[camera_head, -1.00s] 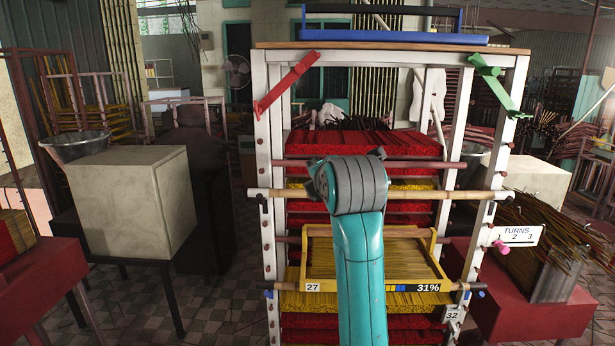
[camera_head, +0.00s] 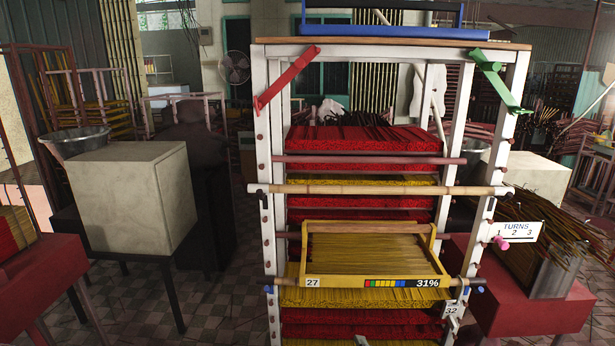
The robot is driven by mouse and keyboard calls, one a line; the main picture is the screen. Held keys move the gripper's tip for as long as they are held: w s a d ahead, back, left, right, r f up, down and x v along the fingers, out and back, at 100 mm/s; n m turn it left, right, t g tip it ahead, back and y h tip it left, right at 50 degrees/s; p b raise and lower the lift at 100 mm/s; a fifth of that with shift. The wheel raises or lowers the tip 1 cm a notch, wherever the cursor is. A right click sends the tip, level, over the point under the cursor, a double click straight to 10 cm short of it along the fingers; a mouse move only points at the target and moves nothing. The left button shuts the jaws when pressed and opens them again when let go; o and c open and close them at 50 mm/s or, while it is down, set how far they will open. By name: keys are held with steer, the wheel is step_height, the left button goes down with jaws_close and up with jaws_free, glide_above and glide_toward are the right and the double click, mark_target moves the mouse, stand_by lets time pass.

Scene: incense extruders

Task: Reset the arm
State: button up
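The wooden rack with white posts (camera_head: 272,150) stands upright in front of me. A yellow tray (camera_head: 375,283) marked 27 and 31% rests on its front, holding yellow incense sticks (camera_head: 367,250). A bamboo pole (camera_head: 380,190) lies across the posts above the tray. Stacks of red incense (camera_head: 365,140) and yellow incense fill the shelves. A small tag reading 32 (camera_head: 452,309) hangs at the lower right.
A red bar (camera_head: 287,80) and a green bar (camera_head: 499,86) slant at the rack's top corners. A blue tray (camera_head: 392,33) lies on top. A pale box on a stand (camera_head: 135,200) is at left. A red table (camera_head: 530,310) is at right. Tiled floor shows between.

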steer(key=s+d+f+m, duration=0.2)
steer(key=s+f+m, duration=0.15)
steer(key=s, duration=0.45)
steer(key=s+d+f+m, duration=0.2)
steer(key=s+f, duration=0.2)
steer(key=s, duration=0.5)
steer(key=s+d+f+m, duration=0.2)
steer(key=s+f+m, duration=0.1)
steer(key=s, duration=0.5)
steer(key=s+r+m, duration=0.3)
steer(key=s, duration=0.7)
steer(key=s+d+r+m+h, duration=0.1)
steer(key=s+r+m, duration=0.2)
steer(key=s, duration=0.8)
steer(key=shift+d+r+m+h, duration=0.2)
steer(key=shift+d+m+h, duration=0.1)
steer(key=shift+m, duration=0.25)
